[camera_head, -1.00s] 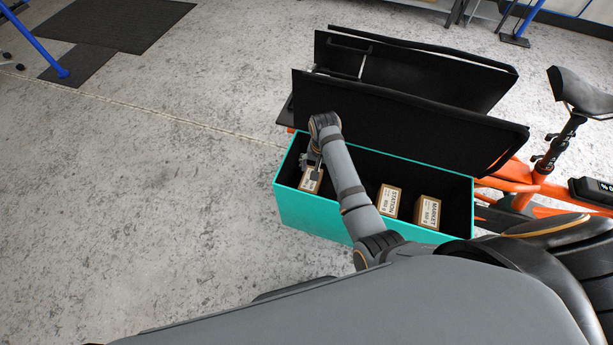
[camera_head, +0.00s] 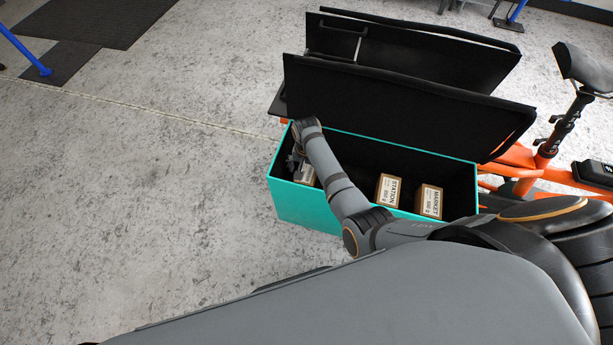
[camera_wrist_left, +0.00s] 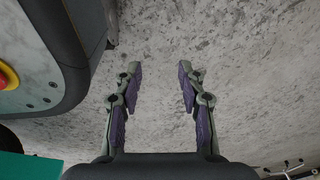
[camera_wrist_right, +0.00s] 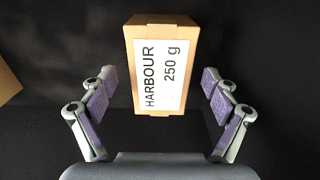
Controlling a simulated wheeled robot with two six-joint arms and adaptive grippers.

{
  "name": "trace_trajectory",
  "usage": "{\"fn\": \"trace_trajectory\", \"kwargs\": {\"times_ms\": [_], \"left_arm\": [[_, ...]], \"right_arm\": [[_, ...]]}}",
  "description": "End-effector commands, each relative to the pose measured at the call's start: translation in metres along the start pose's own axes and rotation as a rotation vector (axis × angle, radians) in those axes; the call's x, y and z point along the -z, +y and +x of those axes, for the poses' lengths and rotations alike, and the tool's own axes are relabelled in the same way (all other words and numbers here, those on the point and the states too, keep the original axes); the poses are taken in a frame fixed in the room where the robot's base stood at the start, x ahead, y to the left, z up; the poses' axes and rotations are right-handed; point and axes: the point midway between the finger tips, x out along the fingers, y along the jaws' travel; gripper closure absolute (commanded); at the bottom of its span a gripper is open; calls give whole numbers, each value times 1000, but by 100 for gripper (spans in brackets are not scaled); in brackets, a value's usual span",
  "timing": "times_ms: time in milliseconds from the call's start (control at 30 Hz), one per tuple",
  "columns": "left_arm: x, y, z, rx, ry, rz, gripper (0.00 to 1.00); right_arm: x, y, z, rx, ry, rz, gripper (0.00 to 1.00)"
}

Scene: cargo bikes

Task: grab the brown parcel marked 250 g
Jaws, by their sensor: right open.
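The brown parcel marked 250 g (camera_wrist_right: 163,100) carries a white label reading HARBOUR and stands inside the cargo box, in the upper middle of the right wrist view. In the head view it shows only partly (camera_head: 305,174), behind my right arm. My right gripper (camera_wrist_right: 160,85) is open, its fingers on either side of the parcel's near end, with gaps showing on both sides. In the head view this gripper (camera_head: 297,165) is mostly hidden at the left end of the box. My left gripper (camera_wrist_left: 159,70) is open and empty above the bare floor.
The teal cargo box (camera_head: 310,208) has a black inside and a raised black lid (camera_head: 405,105) behind it. A STATION parcel (camera_head: 388,190) and a MARKET parcel (camera_head: 429,201) stand further right inside. The orange bike frame (camera_head: 520,165) is at the right.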

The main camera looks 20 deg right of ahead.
Motion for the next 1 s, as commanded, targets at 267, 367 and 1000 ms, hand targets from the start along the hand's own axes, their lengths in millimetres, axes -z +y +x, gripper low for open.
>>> {"fn": "trace_trajectory", "kwargs": {"times_ms": [267,367,1000], "left_arm": [[12,0,0,0,3,0,60],[12,0,0,0,3,0,60],[11,0,0,0,3,0,60]], "right_arm": [[1,0,18,2,2,0,12],[1,0,18,2,2,0,12],[1,0,17,2,3,0,81]]}}
